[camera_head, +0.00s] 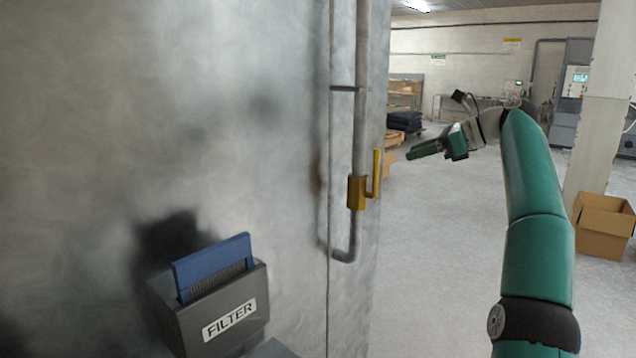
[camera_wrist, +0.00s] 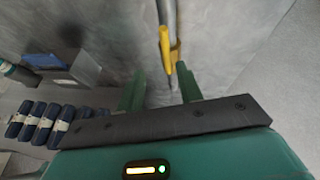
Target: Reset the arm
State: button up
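My gripper (camera_head: 412,153) is at the end of my raised green arm, to the right of the metal door. In the wrist view its two green fingers (camera_wrist: 160,69) are apart with nothing held between them. A yellow handle (camera_head: 376,175) sits on a vertical pipe on the metal door. The handle (camera_wrist: 165,48) also shows in the wrist view, just beyond the fingertips and apart from them. In the head view a gap shows between gripper and handle.
A dark filter box (camera_head: 232,318) with a blue filter (camera_head: 212,266) sticks out of the metal wall at lower left. A cardboard box (camera_head: 603,226) stands on the floor at right, near a pillar (camera_head: 598,100). Open floor (camera_head: 440,260) lies right of the door.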

jog(key=s+a+n+g+h, duration=0.1)
jog(key=s+a+n+h, duration=0.3)
jog(key=a, duration=0.6)
jog(key=s+a+f+n+h, duration=0.1)
jog(key=s+a+f+n, duration=0.15)
jog(key=s, duration=0.25)
jog(key=s+a+f+n+h, duration=0.1)
jog(key=s+a+n, duration=0.1)
jog(key=s+n, duration=0.15)
jog(key=s+f+n+h, duration=0.2)
jog(key=s+f+n, duration=0.5)
jog(key=s+f, duration=0.4)
jog(key=s+d+f+n+h, duration=0.1)
jog(key=s+f+n+h, duration=0.1)
jog(key=s+f+n, duration=0.5)
jog(key=s+f, duration=0.5)
jog(key=s, duration=0.5)
jog(key=shift+s+d+f+g+h, duration=0.2)
jog(key=shift+s+d+g+h, duration=0.1)
jog(key=shift+s+h, duration=0.1)
